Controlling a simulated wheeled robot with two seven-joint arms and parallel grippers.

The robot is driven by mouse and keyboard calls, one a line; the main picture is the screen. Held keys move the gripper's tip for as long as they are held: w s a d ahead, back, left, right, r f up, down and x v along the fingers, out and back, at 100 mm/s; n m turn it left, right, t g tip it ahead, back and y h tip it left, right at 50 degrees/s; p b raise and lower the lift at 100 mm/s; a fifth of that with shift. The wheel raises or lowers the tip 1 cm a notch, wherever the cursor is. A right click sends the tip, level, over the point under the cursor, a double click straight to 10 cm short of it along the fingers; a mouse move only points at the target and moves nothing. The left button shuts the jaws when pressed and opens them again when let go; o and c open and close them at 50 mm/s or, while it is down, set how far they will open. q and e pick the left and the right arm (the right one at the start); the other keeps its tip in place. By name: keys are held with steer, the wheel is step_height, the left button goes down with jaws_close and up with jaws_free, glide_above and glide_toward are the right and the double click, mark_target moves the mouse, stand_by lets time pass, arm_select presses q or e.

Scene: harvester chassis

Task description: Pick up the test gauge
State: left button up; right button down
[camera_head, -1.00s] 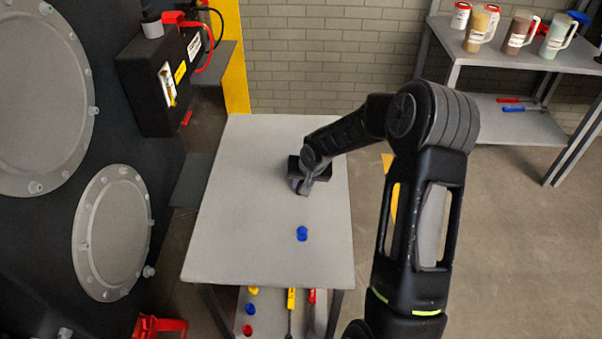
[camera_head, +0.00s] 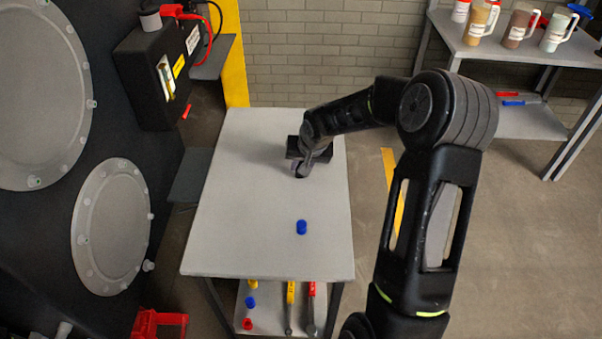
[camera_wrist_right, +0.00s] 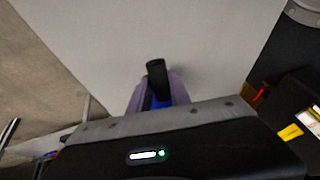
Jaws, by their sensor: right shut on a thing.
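My right gripper (camera_head: 301,173) is over the far part of the grey table (camera_head: 240,200) in the head view. In the right wrist view its fingers (camera_wrist_right: 158,98) are closed around a slim black cylinder with a blue part, which looks like the test gauge (camera_wrist_right: 156,74). The fingers hide part of the gauge, and the arm and hand hide it in the head view. I cannot tell whether it touches the tabletop. My left gripper is not in view.
A small blue cylinder (camera_head: 301,227) stands nearer on the table. The lower shelf holds coloured caps and tools (camera_head: 291,300). The dark chassis (camera_head: 150,165) with a black box (camera_head: 150,80) is at the left. A shelf with jugs (camera_head: 478,25) is at the back right.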

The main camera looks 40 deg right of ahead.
step_height(320, 180, up, 6)
steer(key=shift+f, duration=0.1)
stand_by(0.6)
steer(key=s+a+n+y, duration=0.2)
steer(key=a+n, duration=0.5)
steer(key=a, duration=1.4)
steer(key=shift+s+a+g+y, duration=0.25)
steer(key=shift+s+g+y, duration=0.05)
steer(key=shift+y, duration=0.3)
steer(key=shift+f, duration=0.1)
